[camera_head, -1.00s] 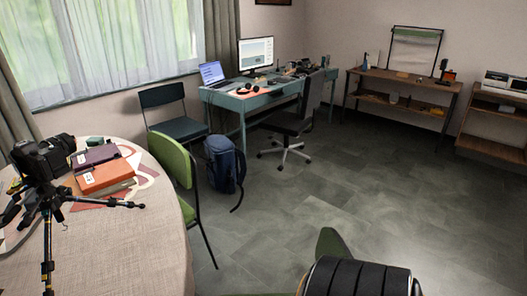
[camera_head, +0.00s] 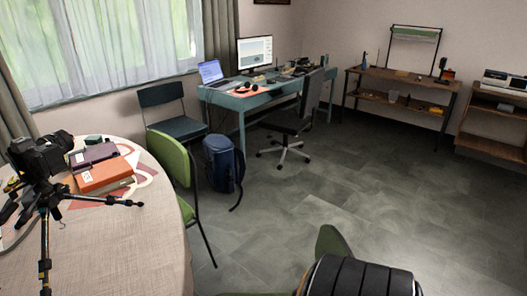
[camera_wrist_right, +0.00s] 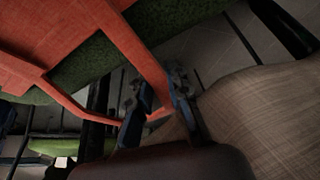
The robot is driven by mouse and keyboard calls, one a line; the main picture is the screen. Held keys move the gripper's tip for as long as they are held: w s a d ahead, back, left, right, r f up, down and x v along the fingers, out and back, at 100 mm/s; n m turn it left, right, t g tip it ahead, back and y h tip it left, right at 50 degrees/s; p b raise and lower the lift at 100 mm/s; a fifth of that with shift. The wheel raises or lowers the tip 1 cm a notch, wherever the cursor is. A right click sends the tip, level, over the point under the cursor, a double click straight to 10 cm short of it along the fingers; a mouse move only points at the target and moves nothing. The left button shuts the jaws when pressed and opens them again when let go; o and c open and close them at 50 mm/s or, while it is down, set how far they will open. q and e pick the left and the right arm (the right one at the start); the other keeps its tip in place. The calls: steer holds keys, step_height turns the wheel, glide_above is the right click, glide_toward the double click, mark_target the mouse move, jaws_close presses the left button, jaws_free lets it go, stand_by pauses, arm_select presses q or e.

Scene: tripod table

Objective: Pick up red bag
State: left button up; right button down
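The red bag (camera_wrist_right: 58,41) shows only in the right wrist view, as orange-red cloth at the upper left with a long strap handle (camera_wrist_right: 128,42). My right gripper (camera_wrist_right: 160,104) is at the lower middle of that view. Its dark fingers stand apart, and the strap runs down between them. I cannot tell whether they touch it. Most of the bag lies outside the frame. In the head view, the bag and both gripper tips are out of sight; only a dark ribbed part of my arm shows at the bottom.
A cloth-covered table (camera_head: 130,235) with a tripod and camera (camera_head: 42,165) and books (camera_head: 104,176) stands at left. Green chairs (camera_head: 172,160) stand close by, with a blue backpack (camera_head: 222,163) on the floor. The grey floor on the right (camera_head: 390,190) is clear.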

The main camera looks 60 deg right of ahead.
stand_by(0.4)
steer(key=shift+s+d+r, duration=0.15)
steer(key=shift+s+r, duration=0.25)
steer(key=s+d+r+p, duration=0.1)
steer(key=s+d+r, duration=0.1)
steer(key=s, duration=0.4)
steer(key=s+d+r+p, duration=0.1)
steer(key=s+d+r, duration=0.1)
steer(key=s+r, duration=0.3)
steer(key=shift+s, duration=0.8)
steer(key=shift+r, duration=0.1)
